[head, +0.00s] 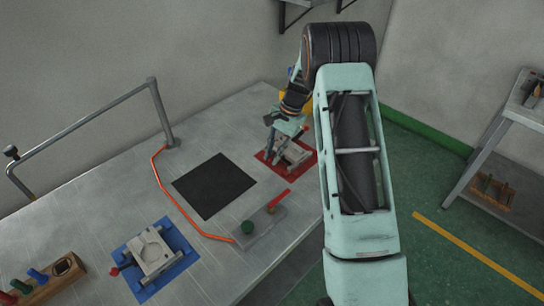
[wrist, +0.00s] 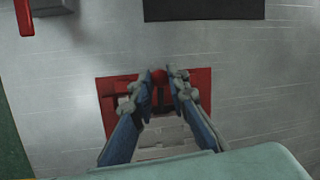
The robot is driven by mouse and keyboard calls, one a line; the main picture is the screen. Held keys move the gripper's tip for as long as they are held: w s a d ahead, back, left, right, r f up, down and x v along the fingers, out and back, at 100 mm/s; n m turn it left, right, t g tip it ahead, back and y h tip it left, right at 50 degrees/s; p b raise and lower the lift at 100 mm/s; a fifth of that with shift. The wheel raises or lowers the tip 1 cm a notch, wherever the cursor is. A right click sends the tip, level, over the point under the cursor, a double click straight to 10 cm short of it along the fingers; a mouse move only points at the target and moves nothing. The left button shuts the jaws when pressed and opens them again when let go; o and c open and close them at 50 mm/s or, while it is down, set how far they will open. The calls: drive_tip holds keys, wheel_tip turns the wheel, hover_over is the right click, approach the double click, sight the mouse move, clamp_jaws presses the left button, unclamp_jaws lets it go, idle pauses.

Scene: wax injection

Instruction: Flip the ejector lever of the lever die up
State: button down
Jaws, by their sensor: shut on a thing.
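A pale metal die (head: 293,153) sits on a red mat (head: 312,163) near the table's far right edge. My gripper (head: 272,121) is over this die. The fingers come from both sides of the knob. The die body (wrist: 165,138) lies below the fingers, partly hidden by them and my wrist. The lever's arm is mostly hidden, so its exact angle cannot be told.
A second die (head: 150,252) with a red knob sits on a blue mat (head: 183,262). A black mat (head: 214,186) lies between. A grey plate (head: 262,227) with a green knob and red handle is in front. An orange cord (head: 170,196) and metal rail (head: 90,117) stand left.

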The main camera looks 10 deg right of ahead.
idle(0.3)
drive_tip(key=c, duration=1.8)
unclamp_jaws()
drive_tip(key=shift+c, duration=0.2)
drive_tip(key=v, duration=1.2)
